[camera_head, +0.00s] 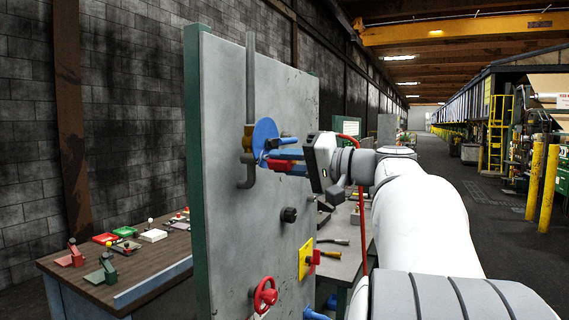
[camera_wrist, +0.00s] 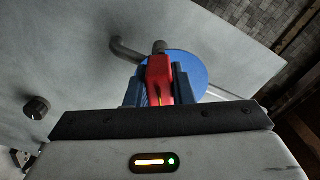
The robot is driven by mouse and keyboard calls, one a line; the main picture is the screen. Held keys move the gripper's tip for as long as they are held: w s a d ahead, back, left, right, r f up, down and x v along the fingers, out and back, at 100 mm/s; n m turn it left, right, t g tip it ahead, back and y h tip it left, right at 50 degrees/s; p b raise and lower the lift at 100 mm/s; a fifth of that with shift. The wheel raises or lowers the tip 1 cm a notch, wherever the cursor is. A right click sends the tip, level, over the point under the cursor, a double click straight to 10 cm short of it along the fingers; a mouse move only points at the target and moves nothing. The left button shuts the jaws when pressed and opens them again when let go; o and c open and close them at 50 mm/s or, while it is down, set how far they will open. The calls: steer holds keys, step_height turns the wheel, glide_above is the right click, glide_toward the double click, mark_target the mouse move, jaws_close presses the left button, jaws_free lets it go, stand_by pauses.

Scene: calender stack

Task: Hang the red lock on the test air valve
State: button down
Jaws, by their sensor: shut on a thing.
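The red lock (camera_head: 283,166) is held between the blue fingers of my gripper (camera_head: 279,157), in front of the grey panel. In the wrist view the red lock (camera_wrist: 159,72) stands between the two fingers (camera_wrist: 158,88). A vertical grey pipe with a brass valve body (camera_head: 248,138) is on the panel, just left of the fingertips; I take it for the test air valve. A round blue disc (camera_head: 264,132) stands at the valve, and shows behind the lock in the wrist view (camera_wrist: 190,66). Whether the lock touches the valve is hidden. The lock's shackle is not clear.
The upright panel (camera_head: 225,215) also carries a black knob (camera_head: 288,215), a red handwheel (camera_head: 265,295) and a yellow plate with a red handle (camera_head: 306,258). A wooden bench (camera_head: 150,262) with several small devices stands at left. The aisle at right is open.

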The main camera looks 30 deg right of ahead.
steer(key=shift+x, duration=1.15)
steer(key=c, duration=1.2)
jaws_free()
steer(key=shift+o, duration=0.5)
steer(key=o, duration=0.3)
steer(key=shift+o, duration=0.2)
steer(key=b+v, duration=0.2)
steer(key=v, duration=0.5)
